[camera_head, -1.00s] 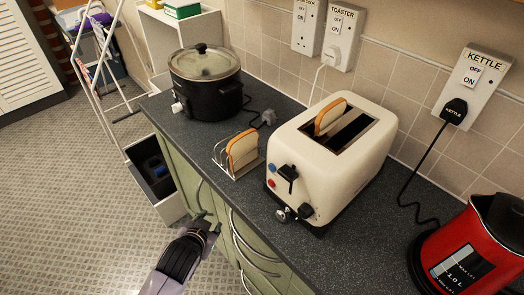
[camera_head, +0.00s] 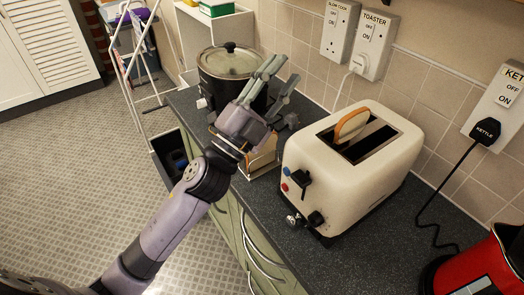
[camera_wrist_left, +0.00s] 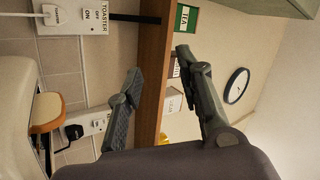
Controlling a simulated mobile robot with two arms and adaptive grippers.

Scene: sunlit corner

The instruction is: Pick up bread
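One slice of bread (camera_head: 352,124) stands partly out of a slot of the cream toaster (camera_head: 335,190). It also shows in the left wrist view (camera_wrist_left: 46,112) at the left edge. A second slice of bread (camera_head: 262,159) stands in the wire rack (camera_head: 262,173) left of the toaster, largely hidden behind my left gripper. My left gripper (camera_head: 281,72) is above the counter, over the rack side and in front of the black pot, with its fingers spread and pointing up and right. The left wrist view shows the fingers (camera_wrist_left: 158,62) apart with nothing between them. My right gripper is not in view.
A black slow cooker (camera_head: 228,72) stands behind my gripper. A red kettle (camera_head: 478,262) is at the lower right. Wall sockets (camera_head: 372,42) and cords run along the tiled wall. An open drawer (camera_head: 172,160) juts out below the counter. Dark counter (camera_head: 272,212) is clear in front of the toaster.

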